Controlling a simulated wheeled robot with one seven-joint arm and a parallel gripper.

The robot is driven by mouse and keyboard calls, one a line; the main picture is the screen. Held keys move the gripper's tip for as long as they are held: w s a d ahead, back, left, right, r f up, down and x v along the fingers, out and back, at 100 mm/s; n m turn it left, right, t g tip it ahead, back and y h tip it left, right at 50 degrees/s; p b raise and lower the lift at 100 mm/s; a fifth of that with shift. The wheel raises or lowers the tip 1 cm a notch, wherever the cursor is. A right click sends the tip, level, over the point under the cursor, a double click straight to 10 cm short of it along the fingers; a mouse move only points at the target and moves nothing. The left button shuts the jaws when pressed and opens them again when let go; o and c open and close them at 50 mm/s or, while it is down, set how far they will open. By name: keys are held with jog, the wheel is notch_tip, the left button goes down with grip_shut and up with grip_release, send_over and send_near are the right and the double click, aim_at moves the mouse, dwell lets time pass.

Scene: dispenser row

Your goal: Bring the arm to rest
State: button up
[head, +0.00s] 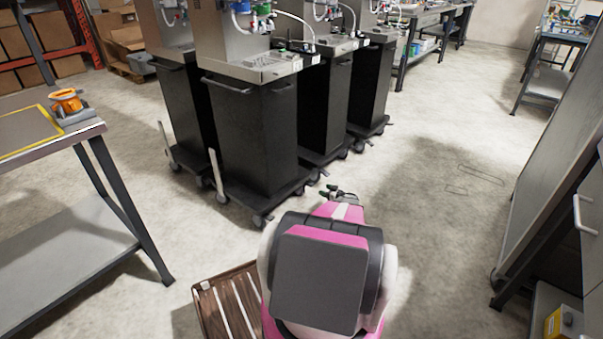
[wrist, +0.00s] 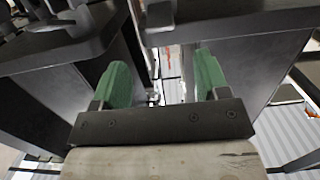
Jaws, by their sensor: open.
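My gripper shows in the wrist view (wrist: 160,85), with two green finger pads standing apart and nothing between them. Beyond the fingers are dark cart sides and a narrow bright gap. In the head view my pink, white and grey arm is low in the middle, with a small dark part of its end (head: 342,194) in front of the carts.
Several black wheeled dispenser carts (head: 255,130) stand in a row ahead. A workbench (head: 40,150) with an orange item (head: 66,100) is at left. A slatted wooden piece (head: 225,300) lies low beside my arm. A grey cabinet (head: 560,130) is at right. Floor (head: 440,200) between is clear.

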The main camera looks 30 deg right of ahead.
jog(key=shift+a, duration=0.1)
jog(key=s+a+r+g+y, duration=0.1)
jog(key=s+a+r+g, duration=0.15)
jog(key=a+r, duration=0.7)
jog(key=s+a+r+g+y, duration=0.1)
jog(key=a+r+g, duration=0.3)
jog(key=a, duration=1.1)
jog(key=s+a+r+g+y, duration=0.1)
jog(key=a+r+g, duration=0.35)
jog(key=a, duration=0.75)
jog(key=s+a+r+m+g+h, duration=0.2)
jog(key=s+a+r+h, duration=0.2)
jog(key=s+a+r, duration=0.7)
jog(key=s+a+r+m+g+h, duration=0.2)
jog(key=s+a+r+h, duration=0.3)
jog(key=s+a+r, duration=0.6)
jog(key=s+r, duration=0.1)
jog(key=s, duration=0.4)
jog(key=shift+a+r+m, duration=0.2)
jog(key=shift+a+m, duration=0.05)
jog(key=shift+m, duration=0.05)
